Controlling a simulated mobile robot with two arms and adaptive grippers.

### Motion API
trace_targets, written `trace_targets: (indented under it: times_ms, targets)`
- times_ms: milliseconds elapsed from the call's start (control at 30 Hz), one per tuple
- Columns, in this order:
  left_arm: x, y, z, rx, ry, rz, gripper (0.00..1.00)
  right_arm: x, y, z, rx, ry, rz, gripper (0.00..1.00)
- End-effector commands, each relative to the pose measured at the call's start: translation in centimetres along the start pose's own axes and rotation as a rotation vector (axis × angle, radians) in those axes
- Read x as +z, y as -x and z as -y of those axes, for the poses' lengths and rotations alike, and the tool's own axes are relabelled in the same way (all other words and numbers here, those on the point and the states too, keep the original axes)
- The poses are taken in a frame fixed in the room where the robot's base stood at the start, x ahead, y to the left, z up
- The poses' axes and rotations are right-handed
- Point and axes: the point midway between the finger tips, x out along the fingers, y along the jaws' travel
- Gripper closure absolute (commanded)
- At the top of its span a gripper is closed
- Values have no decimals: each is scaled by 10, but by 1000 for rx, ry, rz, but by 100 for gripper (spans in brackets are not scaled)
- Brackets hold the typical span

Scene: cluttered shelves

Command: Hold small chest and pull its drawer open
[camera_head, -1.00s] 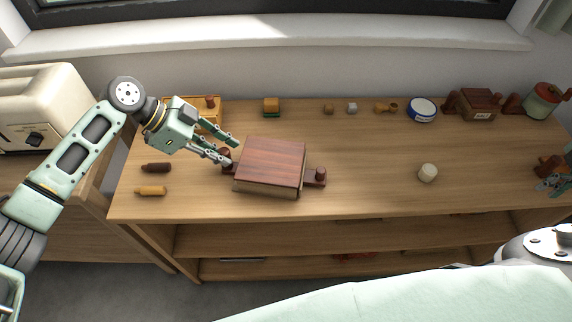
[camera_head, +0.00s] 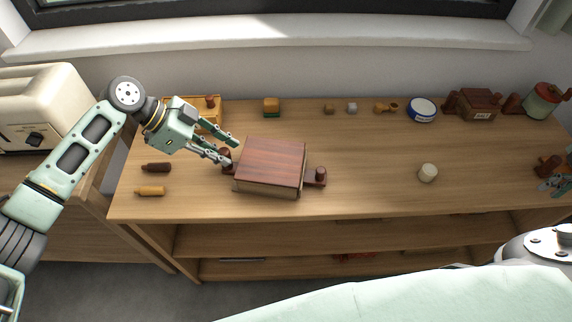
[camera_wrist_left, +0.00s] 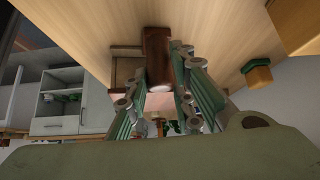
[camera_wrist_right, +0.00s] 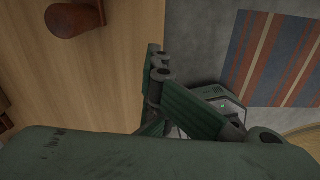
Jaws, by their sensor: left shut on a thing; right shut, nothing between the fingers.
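A box-like wooden chest (camera_head: 271,163) with a reddish-brown top sits near the left middle of the counter. It has a dark knob on its left side (camera_head: 226,154) and another on its right side (camera_head: 320,176). My left gripper (camera_head: 229,150) is at the left knob, shut on it. The left wrist view shows the brown knob (camera_wrist_left: 157,55) between the fingers. The chest's drawer front cannot be made out. My right gripper (camera_wrist_right: 158,62) is shut and empty; its fingertips show at the far right in the head view (camera_head: 556,184).
A smaller reddish-brown box with side knobs (camera_head: 479,103) stands at the back right. A blue-rimmed tin (camera_head: 422,110) and small blocks line the back. Two small bottle shapes (camera_head: 150,190) lie at left. The counter's front middle is clear.

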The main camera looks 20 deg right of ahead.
Motion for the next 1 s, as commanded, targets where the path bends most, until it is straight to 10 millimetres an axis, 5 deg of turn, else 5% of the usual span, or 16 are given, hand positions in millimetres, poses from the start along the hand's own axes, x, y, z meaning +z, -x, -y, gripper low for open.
trace_targets:
  times_ms: [600, 1000]
  targets:
    - [0, 0, 0, -1, 1, 0, 100, 0, 106, -1, 3, -1, 0, 100]
    - [0, 0, 0, -1, 1, 0, 100, 0, 119, 0, 1, -1, 1, 100]
